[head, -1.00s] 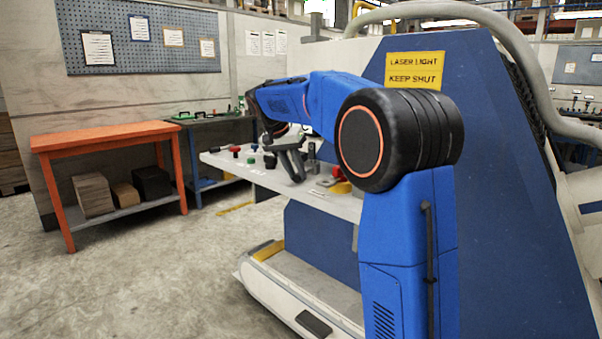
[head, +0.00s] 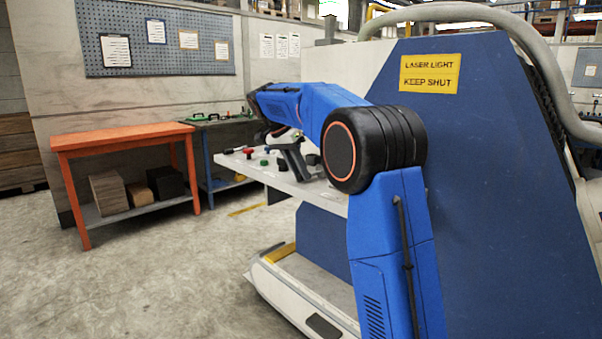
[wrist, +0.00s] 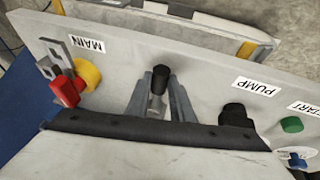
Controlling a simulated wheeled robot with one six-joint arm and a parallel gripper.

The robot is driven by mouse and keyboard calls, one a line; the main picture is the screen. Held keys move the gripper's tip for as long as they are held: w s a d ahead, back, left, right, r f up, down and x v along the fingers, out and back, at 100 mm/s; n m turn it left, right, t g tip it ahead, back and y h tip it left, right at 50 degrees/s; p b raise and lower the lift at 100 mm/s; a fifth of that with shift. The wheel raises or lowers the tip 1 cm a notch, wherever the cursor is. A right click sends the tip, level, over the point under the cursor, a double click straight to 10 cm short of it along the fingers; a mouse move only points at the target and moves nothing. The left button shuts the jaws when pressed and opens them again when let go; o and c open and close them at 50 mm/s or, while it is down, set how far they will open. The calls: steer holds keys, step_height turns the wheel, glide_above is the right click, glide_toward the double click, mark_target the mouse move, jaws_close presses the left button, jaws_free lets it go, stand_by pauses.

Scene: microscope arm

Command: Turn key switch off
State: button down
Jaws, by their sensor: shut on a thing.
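In the wrist view, the key switch shows as a black-topped piece with a silvery stem (wrist: 160,80) on the pale control panel (wrist: 210,72). My gripper (wrist: 160,101) has its two grey fingers on either side of this piece, shut on it. In the head view my gripper (head: 292,160) is low over the panel (head: 265,177), and the key is hidden there. The turn angle of the key cannot be told.
A red handle (wrist: 68,90) on a yellow base by the MAIN label stands left of my gripper. A black knob (wrist: 236,115) and green button (wrist: 291,124) stand right. A blue cabinet wall (head: 480,190) rises beside my arm. Open floor lies left.

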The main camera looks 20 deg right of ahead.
stand_by(0.4)
steer(key=c, duration=1.5)
jaws_free()
steer(key=shift+c, duration=0.2)
steer(key=s+v, duration=0.1)
steer(key=v, duration=1.6)
steer(key=shift+w+r, duration=0.15)
steer(key=shift+w, duration=0.35)
steer(key=shift+s, duration=0.15)
steer(key=s+f+n+t+y, duration=0.15)
steer(key=s+f+n, duration=0.3)
steer(key=s, duration=0.75)
steer(key=s+f+n+t+y, duration=0.15)
steer(key=s+f+n, duration=0.3)
steer(key=s, duration=0.75)
steer(key=s+a+f+n+t+y, duration=0.2)
steer(key=s+f+n, duration=0.2)
steer(key=s+f, duration=1.9)
step_height(320, 180, down, 2)
steer(key=shift+f+n, duration=0.1)
steer(key=shift+n, duration=0.2)
